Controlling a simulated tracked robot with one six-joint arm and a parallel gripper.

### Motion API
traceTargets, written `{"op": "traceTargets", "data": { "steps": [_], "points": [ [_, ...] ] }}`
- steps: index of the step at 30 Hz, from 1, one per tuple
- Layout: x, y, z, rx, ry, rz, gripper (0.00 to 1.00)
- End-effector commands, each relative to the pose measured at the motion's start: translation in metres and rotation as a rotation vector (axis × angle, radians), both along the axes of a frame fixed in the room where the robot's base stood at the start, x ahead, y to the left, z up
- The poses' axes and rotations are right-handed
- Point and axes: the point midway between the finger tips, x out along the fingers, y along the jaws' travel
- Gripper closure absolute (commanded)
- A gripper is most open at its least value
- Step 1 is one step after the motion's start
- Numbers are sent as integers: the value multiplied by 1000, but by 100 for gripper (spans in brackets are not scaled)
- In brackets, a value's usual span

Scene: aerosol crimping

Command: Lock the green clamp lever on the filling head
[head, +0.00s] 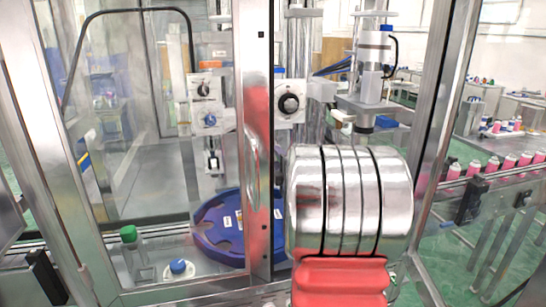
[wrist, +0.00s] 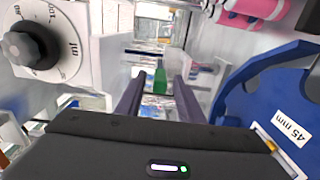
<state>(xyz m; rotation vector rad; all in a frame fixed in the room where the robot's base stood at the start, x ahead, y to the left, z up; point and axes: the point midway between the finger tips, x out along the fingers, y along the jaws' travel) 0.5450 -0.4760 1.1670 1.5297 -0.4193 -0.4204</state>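In the wrist view, my gripper (wrist: 158,82) has its two dark fingers apart, with a visible gap between them. A small upright green piece, which looks like the clamp lever (wrist: 160,80), shows between the fingers. I cannot tell whether it lies between the fingertips or beyond them; no contact shows. A white dial panel (wrist: 75,35) with a black knob, marked in ml, stands at the left. In the head view, white dial units (head: 290,104) hang on metal columns behind the frame. The green lever and my gripper do not show there; my arm covers part of the machine.
A blue round plate (wrist: 240,85) labelled 45 mm is close on the right in the wrist view; it also shows in the head view (head: 215,232). Metal door frames (head: 256,140) surround the machine.

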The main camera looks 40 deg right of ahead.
Motion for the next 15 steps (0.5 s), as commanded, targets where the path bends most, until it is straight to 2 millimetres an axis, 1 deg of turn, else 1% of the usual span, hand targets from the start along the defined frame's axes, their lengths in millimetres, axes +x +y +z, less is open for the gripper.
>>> {"op": "traceTargets", "data": {
  "steps": [5, 15],
  "points": [
    [-2, 1, 1, -1, -1, -1, 66],
    [-21, 12, 0, 0, 0, -1, 66]
  ]
}}
